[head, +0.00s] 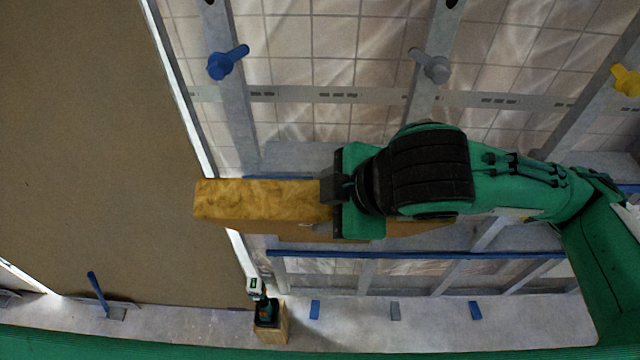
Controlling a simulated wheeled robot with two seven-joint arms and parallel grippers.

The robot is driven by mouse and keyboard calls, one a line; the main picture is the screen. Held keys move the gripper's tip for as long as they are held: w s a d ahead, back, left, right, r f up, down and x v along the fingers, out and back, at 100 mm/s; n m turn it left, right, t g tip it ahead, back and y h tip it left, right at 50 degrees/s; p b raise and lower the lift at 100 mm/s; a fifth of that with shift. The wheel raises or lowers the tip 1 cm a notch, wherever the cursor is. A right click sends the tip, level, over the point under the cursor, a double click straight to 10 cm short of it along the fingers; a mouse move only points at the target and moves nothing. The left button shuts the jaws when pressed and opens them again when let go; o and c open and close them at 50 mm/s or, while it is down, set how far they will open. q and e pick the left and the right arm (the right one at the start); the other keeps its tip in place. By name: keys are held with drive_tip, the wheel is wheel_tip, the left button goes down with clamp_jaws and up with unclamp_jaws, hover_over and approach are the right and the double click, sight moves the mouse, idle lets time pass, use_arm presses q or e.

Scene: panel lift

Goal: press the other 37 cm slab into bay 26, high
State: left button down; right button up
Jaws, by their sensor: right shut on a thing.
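A yellow-brown fibrous slab (262,200) lies roughly level across the middle of the head view. My right gripper (328,190) is shut on it at its right part, with the arm reaching in from the right. A brown lower edge shows below the gripper and runs right under the arm; I cannot tell whether it is the same slab. Behind is the stud wall (234,110), with open bays between grey metal studs over a tiled backing. No bay number is readable, so I cannot tell which is bay 26. My left gripper is not in view.
A brown board (90,130) covers the left. Blue (226,62), grey (432,66) and yellow (626,80) pegs stick out from the studs. A blue rail (420,255) runs below the slab. A power tool (265,308) stands on a wooden block (272,330).

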drive_tip(key=w+b, duration=0.5)
drive_tip(key=w, duration=1.7)
drive_tip(key=shift+f, duration=0.45)
idle(0.4)
drive_tip(key=shift+w, duration=0.1)
drive_tip(key=shift+f+b, duration=0.3)
drive_tip(key=shift+f, duration=0.7)
idle(0.4)
drive_tip(key=o, duration=1.5)
drive_tip(key=shift+d, duration=0.1)
